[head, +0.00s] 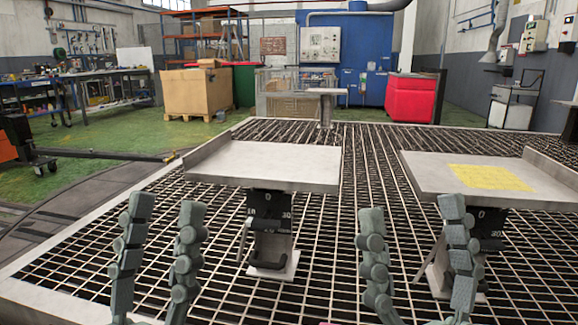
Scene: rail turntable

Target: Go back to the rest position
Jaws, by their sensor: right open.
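My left gripper (166,204) is in the lower left of the head view. Its two grey jointed fingers point up and stand apart, with nothing between them. My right gripper (412,209) is in the lower right, its fingers spread wider and also empty. Both grippers appear in front of the metal grating (330,250), touching nothing that I can see. A grey table (265,165) with a raised left edge stands beyond and between them. A second grey table (430,175) with a yellow patch (491,177) is at the right, partly behind the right gripper's fingertips.
A smaller grey stand (326,92) is further back on the grating. A cardboard box (196,92), a red bin (411,98) and a blue cabinet (362,60) stand behind. A workbench (100,90) is at the far left.

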